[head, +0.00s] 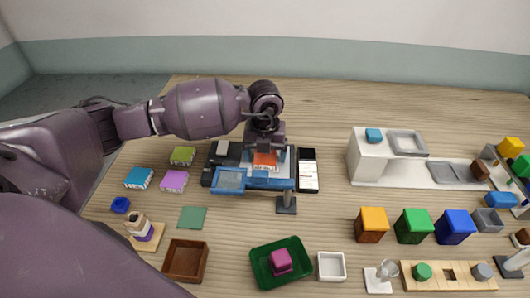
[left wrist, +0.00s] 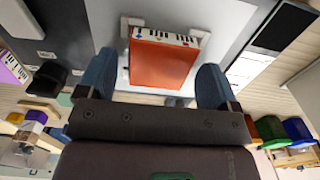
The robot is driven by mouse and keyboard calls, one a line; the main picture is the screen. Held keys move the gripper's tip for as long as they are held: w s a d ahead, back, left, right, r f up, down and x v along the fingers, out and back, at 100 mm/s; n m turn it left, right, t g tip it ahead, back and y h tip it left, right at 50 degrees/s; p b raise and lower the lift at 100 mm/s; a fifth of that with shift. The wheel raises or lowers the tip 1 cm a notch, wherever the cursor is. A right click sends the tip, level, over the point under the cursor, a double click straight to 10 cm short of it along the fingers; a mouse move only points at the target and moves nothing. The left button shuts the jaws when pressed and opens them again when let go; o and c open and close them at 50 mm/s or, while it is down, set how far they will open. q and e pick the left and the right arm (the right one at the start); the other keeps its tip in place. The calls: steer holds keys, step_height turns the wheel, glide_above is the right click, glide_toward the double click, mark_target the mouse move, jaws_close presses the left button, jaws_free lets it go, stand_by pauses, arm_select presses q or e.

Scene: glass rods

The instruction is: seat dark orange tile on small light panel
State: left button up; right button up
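The dark orange tile (head: 264,160) lies under my left gripper, on or just above a pale panel (head: 283,165) of the dark and blue fixture. In the left wrist view the tile (left wrist: 163,66) has a piano-key pattern on its far side and sits between my two blue fingers, near small white corner pieces. My left gripper (head: 264,150) points down with its fingers spread, and a gap shows between the left finger and the tile. Whether the tile is fully flat on the panel I cannot tell. My right gripper is not in view.
Green, purple and blue tiles (head: 174,181) lie left of the fixture. A black and white piece (head: 308,170) stands close on its right, and a small dark stand (head: 287,204) in front. Trays and coloured blocks fill the front and right; the table behind is clear.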

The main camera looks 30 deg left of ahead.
arm_select(q)
steer(key=shift+o, duration=0.2)
steer(key=shift+r, duration=0.1)
step_height(320, 180, up, 11)
steer(key=p, duration=0.1)
steer(key=shift+f, duration=0.2)
stand_by(0.3)
